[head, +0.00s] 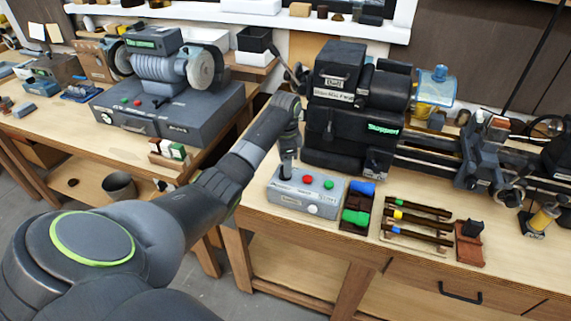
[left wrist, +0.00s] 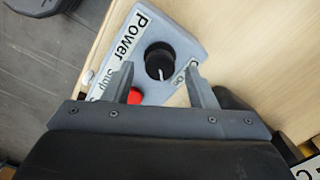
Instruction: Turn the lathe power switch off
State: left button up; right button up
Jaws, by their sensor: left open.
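The lathe's grey control box (head: 300,199) sits on the right bench in front of the black lathe headstock (head: 335,135). It has a red button (head: 307,179), a green button and a white knob. In the left wrist view the black round power switch (left wrist: 158,54) with a white pointer mark is beside the label "Power" (left wrist: 129,38). My left gripper (head: 286,172) points down over the box's left end, and hides the switch in the head view. Its two fingers are apart, one on each side of the switch in the wrist view. Contact cannot be told. My right gripper is not in view.
A small dark tray (head: 355,206) with blue and green pieces stands right of the box. Several dark rods (head: 418,218) and a red-brown block (head: 470,245) lie farther right. A bench grinder (head: 165,72) stands on the left bench. The bench front edge is close to the box.

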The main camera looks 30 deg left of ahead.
pick_arm(q)
jog(key=shift+f, duration=0.75)
